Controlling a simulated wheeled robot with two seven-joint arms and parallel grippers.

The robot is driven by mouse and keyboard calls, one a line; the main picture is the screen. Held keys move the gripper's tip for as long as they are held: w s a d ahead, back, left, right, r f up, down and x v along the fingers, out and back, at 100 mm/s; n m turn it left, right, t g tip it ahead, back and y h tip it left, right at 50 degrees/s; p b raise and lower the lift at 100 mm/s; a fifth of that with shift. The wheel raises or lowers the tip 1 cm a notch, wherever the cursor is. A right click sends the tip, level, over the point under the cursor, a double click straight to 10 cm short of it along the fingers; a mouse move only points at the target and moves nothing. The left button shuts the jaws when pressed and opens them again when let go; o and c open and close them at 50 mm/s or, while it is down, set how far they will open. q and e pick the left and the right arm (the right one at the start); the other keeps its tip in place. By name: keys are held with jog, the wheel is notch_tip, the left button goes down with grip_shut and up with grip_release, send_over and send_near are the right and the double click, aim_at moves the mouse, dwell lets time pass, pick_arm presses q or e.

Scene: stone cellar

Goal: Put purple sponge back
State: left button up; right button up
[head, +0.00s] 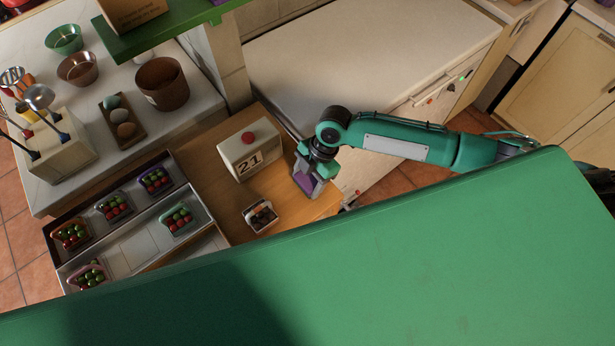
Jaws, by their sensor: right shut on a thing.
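My right gripper (308,187) reaches in from the right and is shut on the purple sponge (304,180). The sponge shows as a small purple patch between the fingers; the rest of it is hidden by the gripper. I cannot tell whether the sponge touches the wood. My left gripper is not in view.
The white box with a red knob (246,156) and a small basket of dark items (261,216) are close by. A divided tray (122,254) holds several fruit punnets. A green shelf (165,30) overhangs the back. A large green surface (400,270) fills the front.

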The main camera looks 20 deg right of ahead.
jog(key=shift+f, duration=0.15)
jog(key=o, duration=0.9)
jog(key=shift+r, duration=0.25)
jog(key=shift+w+d+r+b, duration=0.15)
jog(key=shift+d+r+b, duration=0.05)
jog(key=shift+r+b, duration=0.1)
jog(key=b+v, duration=0.3)
jog(key=v, duration=0.8)
jog(key=shift+r, duration=0.1)
